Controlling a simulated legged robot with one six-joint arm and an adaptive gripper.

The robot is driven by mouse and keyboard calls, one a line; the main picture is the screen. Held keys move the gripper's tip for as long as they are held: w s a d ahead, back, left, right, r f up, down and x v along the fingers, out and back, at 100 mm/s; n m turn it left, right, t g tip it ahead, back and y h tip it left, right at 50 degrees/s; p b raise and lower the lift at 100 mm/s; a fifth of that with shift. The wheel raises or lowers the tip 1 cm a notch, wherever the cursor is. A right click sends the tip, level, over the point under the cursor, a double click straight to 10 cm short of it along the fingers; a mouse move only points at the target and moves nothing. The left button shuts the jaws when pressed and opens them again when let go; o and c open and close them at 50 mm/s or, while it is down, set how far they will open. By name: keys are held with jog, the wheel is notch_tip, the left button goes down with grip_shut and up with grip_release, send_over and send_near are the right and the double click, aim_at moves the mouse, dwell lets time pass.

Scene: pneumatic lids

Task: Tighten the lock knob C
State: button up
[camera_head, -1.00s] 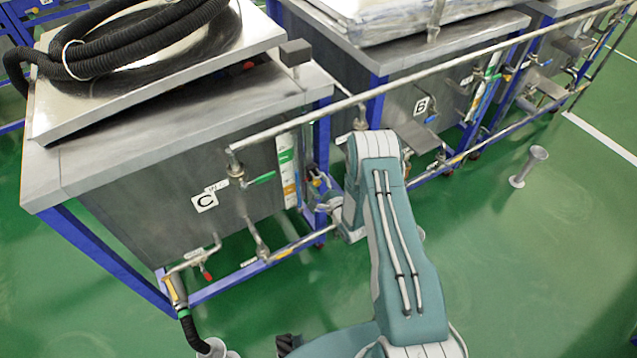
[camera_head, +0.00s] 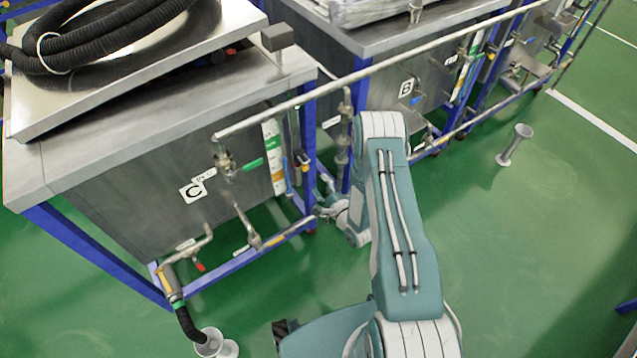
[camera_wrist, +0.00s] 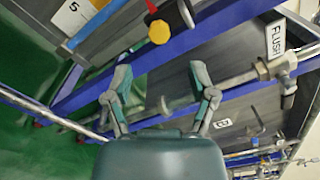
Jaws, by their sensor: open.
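Tank C, a grey steel tank (camera_head: 130,205), stands at the left in the head view, with a label C (camera_head: 193,192) on its front. I cannot tell for sure which part is lock knob C. A dark grey block (camera_head: 278,38) on a short post stands at the tank's upper right corner. My gripper (camera_wrist: 162,95) is open and empty in the wrist view, its two fingers spread near blue frame bars. In the head view it is low beside tank C's right end, partly hidden by my arm. A yellow round knob (camera_wrist: 159,32) shows beyond the fingers.
A long steel pipe (camera_head: 370,70) runs across the tank fronts. Tank B (camera_head: 425,75) stands behind to the right. A black hose (camera_head: 95,35) lies on C's lid. A drain funnel (camera_head: 210,342) is at lower left. Green floor at right is mostly clear, with a short grey post (camera_head: 514,145).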

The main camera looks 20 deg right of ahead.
aim_at(307, 169)
jog(key=w+a+n, duration=0.1)
jog(key=w+n, duration=0.1)
jog(key=n, duration=0.6)
jog(key=w+n+y, duration=0.1)
jog(key=w+n, duration=0.2)
jog(key=n, duration=0.5)
jog(key=w+a+n, duration=0.1)
jog(key=w+n, duration=0.1)
jog(key=n, duration=0.6)
jog(key=shift+w+a+g, duration=0.3)
jog(key=shift+w+a, duration=0.05)
jog(key=shift+w, duration=0.05)
grip_shut()
